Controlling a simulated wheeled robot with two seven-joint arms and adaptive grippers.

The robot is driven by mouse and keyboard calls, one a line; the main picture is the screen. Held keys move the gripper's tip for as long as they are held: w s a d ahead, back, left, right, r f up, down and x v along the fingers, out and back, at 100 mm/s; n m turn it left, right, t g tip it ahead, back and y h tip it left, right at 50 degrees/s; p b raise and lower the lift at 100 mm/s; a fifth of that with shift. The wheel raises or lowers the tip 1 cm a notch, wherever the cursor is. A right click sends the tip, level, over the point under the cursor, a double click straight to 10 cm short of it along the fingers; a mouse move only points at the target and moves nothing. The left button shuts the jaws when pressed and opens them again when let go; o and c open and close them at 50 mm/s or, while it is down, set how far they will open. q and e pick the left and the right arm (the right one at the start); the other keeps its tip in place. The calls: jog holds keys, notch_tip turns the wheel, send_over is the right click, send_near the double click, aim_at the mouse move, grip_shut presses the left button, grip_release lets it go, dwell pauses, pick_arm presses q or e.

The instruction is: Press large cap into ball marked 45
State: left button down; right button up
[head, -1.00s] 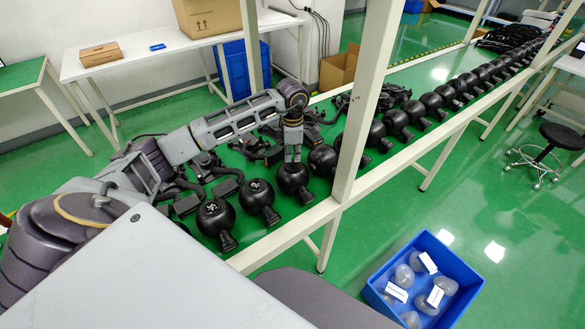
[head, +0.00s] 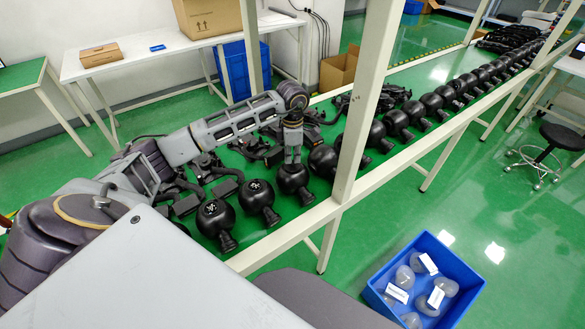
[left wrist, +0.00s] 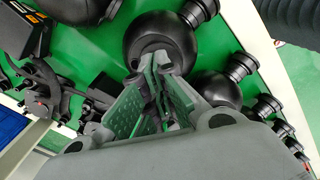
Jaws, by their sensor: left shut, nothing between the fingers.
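My left gripper (head: 293,161) points straight down onto the top of a black ball (head: 293,180), the third from the near end of the row. The left wrist view shows its fingers (left wrist: 156,68) closed together with nothing between them, at the top of this ball (left wrist: 172,38). A dark round piece shows around the fingertips there, but I cannot tell if it is the large cap or how it sits. Two nearer balls, one at the end (head: 214,217) and one beside it (head: 257,195), bear white marks too small to read. My right gripper is not in view.
A long row of black balls with necks (head: 432,103) runs back along the green-topped bench. Black parts (head: 262,150) lie behind the near balls. A white post (head: 366,95) rises right of my gripper. A blue crate (head: 462,285) of clear domes stands on the floor.

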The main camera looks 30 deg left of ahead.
pick_arm(q)
jog(key=shift+r+p, duration=0.35)
jog(key=shift+r, duration=0.25)
jog(key=shift+r+p, duration=0.5)
jog(key=shift+r, duration=0.5)
jog(key=shift+r+p, duration=0.75)
jog(key=shift+r, duration=1.15)
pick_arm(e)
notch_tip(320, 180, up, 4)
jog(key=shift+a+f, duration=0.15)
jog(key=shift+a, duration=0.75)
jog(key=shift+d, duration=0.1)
